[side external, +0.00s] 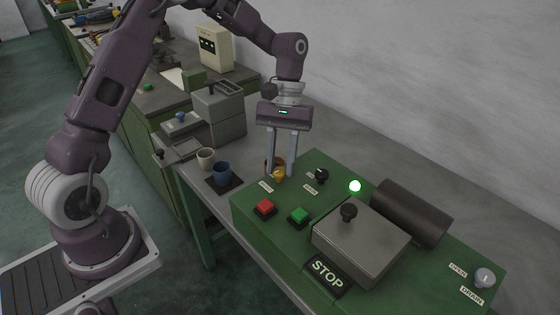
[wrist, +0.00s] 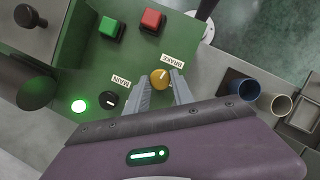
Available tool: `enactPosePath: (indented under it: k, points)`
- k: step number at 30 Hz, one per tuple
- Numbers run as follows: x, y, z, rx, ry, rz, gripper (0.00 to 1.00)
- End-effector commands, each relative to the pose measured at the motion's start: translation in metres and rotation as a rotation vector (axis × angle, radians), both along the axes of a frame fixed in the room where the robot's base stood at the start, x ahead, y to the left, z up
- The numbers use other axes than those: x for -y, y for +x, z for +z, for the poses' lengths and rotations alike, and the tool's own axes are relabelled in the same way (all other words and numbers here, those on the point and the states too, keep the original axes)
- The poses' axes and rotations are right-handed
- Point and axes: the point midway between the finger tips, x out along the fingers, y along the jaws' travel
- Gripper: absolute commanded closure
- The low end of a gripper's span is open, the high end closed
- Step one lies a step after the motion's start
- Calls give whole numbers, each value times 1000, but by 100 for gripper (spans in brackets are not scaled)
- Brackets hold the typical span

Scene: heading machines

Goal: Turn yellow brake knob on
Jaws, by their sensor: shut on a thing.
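The yellow brake knob (side external: 278,176) sits on the green panel at its far left corner. It also shows in the wrist view (wrist: 160,78), with a pale pointer line on its face and a BRAKE label (wrist: 180,61) beside it. My gripper (side external: 281,172) points down over the knob. In the wrist view its fingertips (wrist: 161,81) stand on either side of the knob, and it is shut on the knob. Part of the knob's sides is hidden by the fingers.
The black MAIN knob (wrist: 108,99) is close beside my fingers. A lit green lamp (side external: 355,186), red button (side external: 265,207), green button (side external: 299,215) and grey lidded box (side external: 361,240) are on the panel. Blue (side external: 222,172) and white (side external: 206,158) cups stand to the left.

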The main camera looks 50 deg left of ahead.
Motion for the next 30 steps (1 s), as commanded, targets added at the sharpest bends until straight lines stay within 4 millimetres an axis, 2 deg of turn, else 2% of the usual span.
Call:
enactPosePath:
  k: [30]
  points:
    - [9, 1, 1, 1, 1, -957, 100]
